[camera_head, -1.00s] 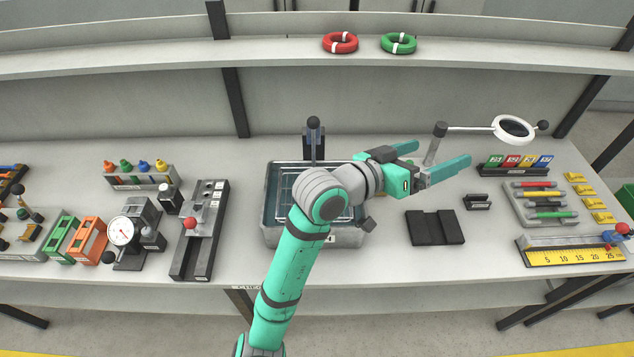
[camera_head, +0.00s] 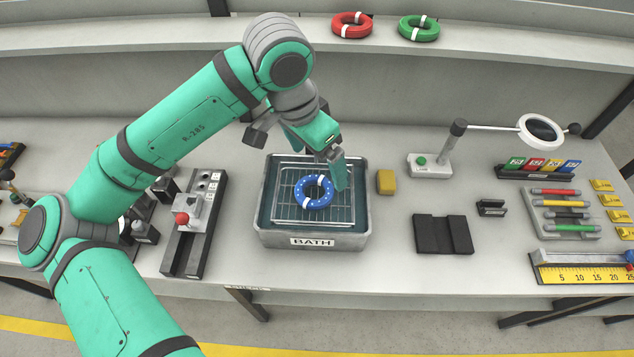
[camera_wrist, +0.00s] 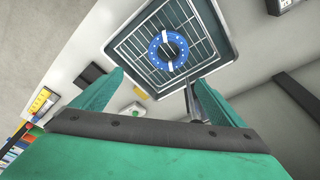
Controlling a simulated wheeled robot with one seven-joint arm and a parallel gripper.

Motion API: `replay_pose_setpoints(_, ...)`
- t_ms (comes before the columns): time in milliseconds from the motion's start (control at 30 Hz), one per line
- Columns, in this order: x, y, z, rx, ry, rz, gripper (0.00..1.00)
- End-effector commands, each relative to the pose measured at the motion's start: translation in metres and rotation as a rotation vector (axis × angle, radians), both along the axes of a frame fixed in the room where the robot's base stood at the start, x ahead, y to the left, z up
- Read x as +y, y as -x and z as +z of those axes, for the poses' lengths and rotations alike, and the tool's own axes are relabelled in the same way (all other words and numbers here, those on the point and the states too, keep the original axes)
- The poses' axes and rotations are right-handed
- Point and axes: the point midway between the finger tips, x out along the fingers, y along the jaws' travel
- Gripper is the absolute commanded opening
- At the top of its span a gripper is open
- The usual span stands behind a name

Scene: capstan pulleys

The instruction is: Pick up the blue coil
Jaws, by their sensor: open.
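The blue coil (camera_head: 314,191) is a ring with white bands. It lies on the wire rack inside the grey bath (camera_head: 312,241), which is labelled BATH. In the wrist view the coil (camera_wrist: 168,50) shows whole, ahead of my fingers and left of the upper right area. My gripper (camera_head: 315,165) is at the back right part of the bath, above it and apart from the coil. In the wrist view its two fingers (camera_wrist: 150,98) are spread with nothing between them.
A yellow block (camera_head: 386,182) sits right of the bath. A lever fixture with a red knob (camera_head: 182,218) stands left. A magnifier lamp (camera_head: 455,135) stands back right. A red coil (camera_head: 352,25) and a green coil (camera_head: 418,28) lie on the shelf behind.

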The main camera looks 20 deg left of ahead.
Motion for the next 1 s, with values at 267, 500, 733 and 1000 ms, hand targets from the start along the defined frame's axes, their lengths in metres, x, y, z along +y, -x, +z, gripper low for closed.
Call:
replay_pose_setpoints(267,0.018,0.013,-0.011,0.059,-0.059,0.021,0.93)
replay_pose_setpoints(500,0.015,0.008,-0.044,0.057,-0.058,0.020,0.93)
replay_pose_setpoints(733,0.014,0.006,-0.058,0.055,-0.059,0.020,0.93)
replay_pose_setpoints(1000,0.012,0.002,-0.094,0.056,-0.058,0.024,0.93)
